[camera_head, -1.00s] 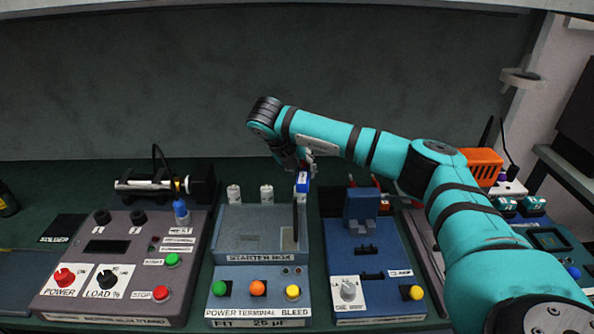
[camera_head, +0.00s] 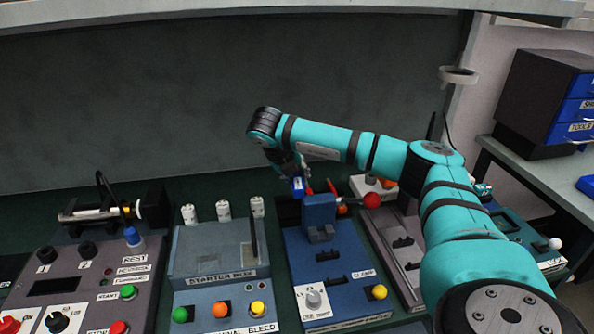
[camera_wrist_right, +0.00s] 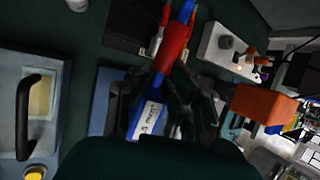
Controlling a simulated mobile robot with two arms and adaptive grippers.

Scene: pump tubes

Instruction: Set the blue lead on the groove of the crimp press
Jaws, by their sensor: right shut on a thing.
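My right gripper (camera_head: 290,168) is shut on the blue lead (camera_head: 298,184), a short blue piece with a white printed label. In the right wrist view the lead (camera_wrist_right: 147,119) lies between the fingers (camera_wrist_right: 165,92), and its label reads partly "5 mm²". The crimp press (camera_head: 347,265) is a blue box with an upright blue block (camera_head: 319,214) and dark slots on its top. The lead hangs by the rear left of this block, apart from the panel as far as I can tell. I cannot make out the groove clearly. My left gripper is out of view.
The grey starter box (camera_head: 215,250) with a dark upright handle stands left of the press. A red ball knob (camera_head: 371,200) sticks out right of the block.

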